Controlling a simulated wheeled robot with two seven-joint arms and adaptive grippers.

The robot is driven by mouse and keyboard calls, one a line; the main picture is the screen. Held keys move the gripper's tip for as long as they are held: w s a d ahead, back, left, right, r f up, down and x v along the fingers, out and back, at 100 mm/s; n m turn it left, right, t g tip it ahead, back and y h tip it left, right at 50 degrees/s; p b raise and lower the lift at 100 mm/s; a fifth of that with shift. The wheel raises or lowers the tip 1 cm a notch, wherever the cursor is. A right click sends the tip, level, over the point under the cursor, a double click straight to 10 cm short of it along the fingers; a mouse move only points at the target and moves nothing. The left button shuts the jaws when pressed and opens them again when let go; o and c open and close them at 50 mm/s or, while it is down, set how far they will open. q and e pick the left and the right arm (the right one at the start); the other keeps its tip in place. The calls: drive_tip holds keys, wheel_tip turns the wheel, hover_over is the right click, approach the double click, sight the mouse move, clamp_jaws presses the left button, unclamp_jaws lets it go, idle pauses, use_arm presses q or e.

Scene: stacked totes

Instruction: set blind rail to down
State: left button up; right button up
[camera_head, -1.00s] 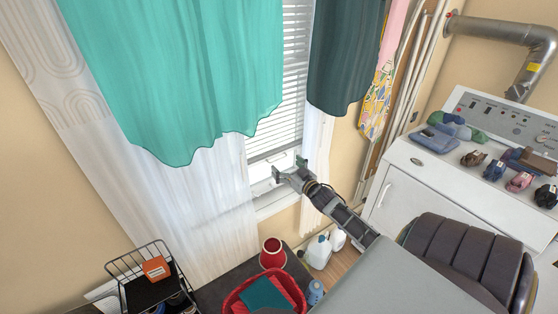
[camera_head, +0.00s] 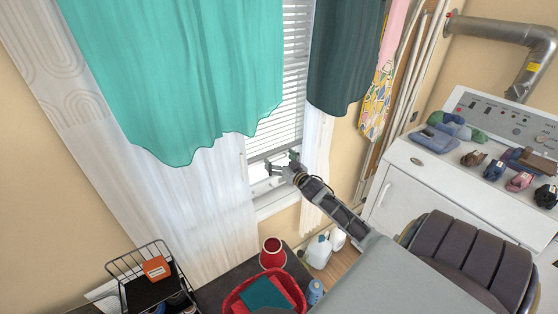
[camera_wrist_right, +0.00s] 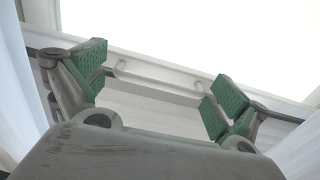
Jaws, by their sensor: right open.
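The white slatted blind (camera_head: 292,95) hangs in the window, partly behind the teal cloth. In the right wrist view the open fingers with green pads (camera_wrist_right: 160,74) stand either side of a pale bar with small round fittings (camera_wrist_right: 158,83). A dark strip, seemingly the rail, runs behind the fingers. I cannot tell whether they touch it. My left gripper is not in view.
A teal cloth (camera_head: 185,75) and a dark cloth (camera_head: 343,55) hang either side of the blind. White curtains (camera_head: 205,215) flank the window. A red basket (camera_head: 232,302), a red pot (camera_head: 272,253) and white jugs (camera_head: 318,251) stand below. A white machine (camera_head: 405,200) is at right.

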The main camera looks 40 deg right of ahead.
drive_tip(key=shift+s+r, duration=0.1)
drive_tip(key=shift+s, duration=0.05)
drive_tip(key=c, duration=1.9)
clamp_jaws()
